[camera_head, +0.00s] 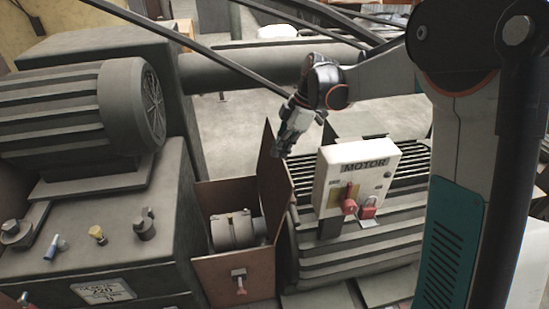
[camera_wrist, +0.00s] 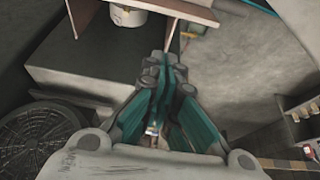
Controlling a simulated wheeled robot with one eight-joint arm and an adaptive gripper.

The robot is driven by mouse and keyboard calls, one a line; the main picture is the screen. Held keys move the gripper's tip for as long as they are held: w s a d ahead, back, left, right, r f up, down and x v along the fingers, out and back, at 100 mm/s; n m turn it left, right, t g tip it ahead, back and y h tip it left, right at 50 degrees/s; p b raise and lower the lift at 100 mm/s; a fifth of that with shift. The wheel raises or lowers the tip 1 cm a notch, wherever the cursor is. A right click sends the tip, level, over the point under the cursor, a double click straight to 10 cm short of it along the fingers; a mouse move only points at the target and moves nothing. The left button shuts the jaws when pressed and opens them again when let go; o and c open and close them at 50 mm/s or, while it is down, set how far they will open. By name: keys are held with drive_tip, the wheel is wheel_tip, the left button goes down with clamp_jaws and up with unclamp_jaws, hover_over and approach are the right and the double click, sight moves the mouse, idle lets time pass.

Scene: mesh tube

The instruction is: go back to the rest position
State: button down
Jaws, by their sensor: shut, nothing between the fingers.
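My gripper (camera_head: 287,142) hangs at the end of my arm in the middle of the head view, above and behind the open brown box (camera_head: 228,277). In the wrist view my gripper (camera_wrist: 168,62) shows its teal fingers close together, with nothing between them. The gripper is apart from the white MOTOR switch box (camera_head: 353,177), which stands to its right and lower. The switch box carries a red lever (camera_head: 349,203) and a red padlock-like part (camera_head: 369,207).
A large ribbed motor (camera_head: 75,112) stands on a grey housing at the left. Another ribbed motor body (camera_head: 375,245) lies under the switch box. A grey cylinder (camera_head: 233,231) sits inside the brown box. Bare floor (camera_head: 232,125) shows behind, with a thick horizontal pipe (camera_head: 240,68) above it.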

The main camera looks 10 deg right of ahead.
drive_tip(key=s+d+r+m+t+h+b, duration=0.1)
drive_tip(key=s+d+r+m+t, duration=0.1)
drive_tip(key=s+r+m, duration=0.4)
drive_tip(key=s+d+r+m+t+h+b, duration=0.15)
drive_tip(key=s+m, duration=0.25)
drive_tip(key=s, duration=0.4)
drive_tip(key=s+d+f+m+t+h, duration=0.1)
drive_tip(key=s+d+f+m+t, duration=0.1)
drive_tip(key=s+m, duration=0.2)
drive_tip(key=s+d+f+m+t+h, duration=0.1)
drive_tip(key=s+m, duration=0.3)
drive_tip(key=s, duration=0.5)
drive_tip(key=shift+s+d+f+m+t+b, duration=0.2)
drive_tip(key=shift+d+f+m+t+b, duration=0.2)
drive_tip(key=shift+d+f, duration=0.3)
